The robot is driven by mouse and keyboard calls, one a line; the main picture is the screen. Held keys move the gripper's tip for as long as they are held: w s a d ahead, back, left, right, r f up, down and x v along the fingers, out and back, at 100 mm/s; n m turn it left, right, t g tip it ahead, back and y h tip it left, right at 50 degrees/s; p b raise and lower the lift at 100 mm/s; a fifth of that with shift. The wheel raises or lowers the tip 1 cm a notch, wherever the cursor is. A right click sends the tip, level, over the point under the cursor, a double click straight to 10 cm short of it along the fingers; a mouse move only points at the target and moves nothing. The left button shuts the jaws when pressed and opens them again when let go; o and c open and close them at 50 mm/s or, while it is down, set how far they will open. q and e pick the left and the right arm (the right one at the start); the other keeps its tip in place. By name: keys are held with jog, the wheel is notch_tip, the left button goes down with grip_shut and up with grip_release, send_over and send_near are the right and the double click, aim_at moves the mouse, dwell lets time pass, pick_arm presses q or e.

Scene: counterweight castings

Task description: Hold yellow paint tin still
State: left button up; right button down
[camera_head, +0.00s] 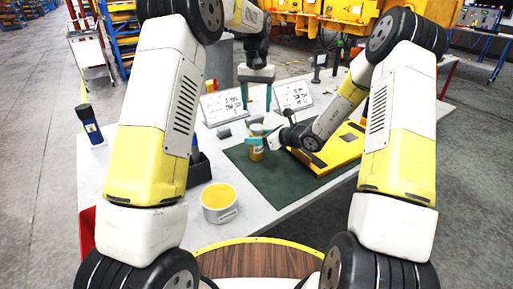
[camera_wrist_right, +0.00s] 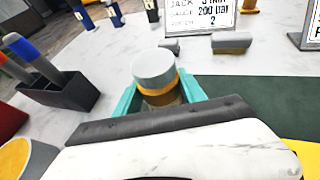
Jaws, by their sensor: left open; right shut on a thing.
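The yellow paint tin (camera_head: 257,153) is a small upright cylinder with a grey lid and a yellow-amber band. It stands at the left edge of the dark green mat (camera_head: 262,182). My right gripper (camera_head: 259,142) is shut around its side. In the right wrist view the tin (camera_wrist_right: 155,77) sits between the teal fingers of my right gripper (camera_wrist_right: 163,98), with its lower part hidden. My left gripper (camera_head: 257,106) is open and empty, fingers pointing down, above and behind the tin in the head view.
A white tub with a yellow top (camera_head: 219,204) stands at the table's front. A dark holder with pens (camera_wrist_right: 65,92) is left of the tin. Printed sign cards (camera_head: 222,106) and small grey blocks (camera_wrist_right: 231,41) are behind.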

aim_at(256, 127)
pick_arm(q)
jog(key=m, duration=1.2)
jog(key=shift+m, duration=0.3)
jog(key=m, duration=0.6)
jog(key=shift+m, duration=0.3)
jog(key=m, duration=0.7)
jog(key=shift+f+m, duration=0.4)
jog(key=shift+f, duration=3.6)
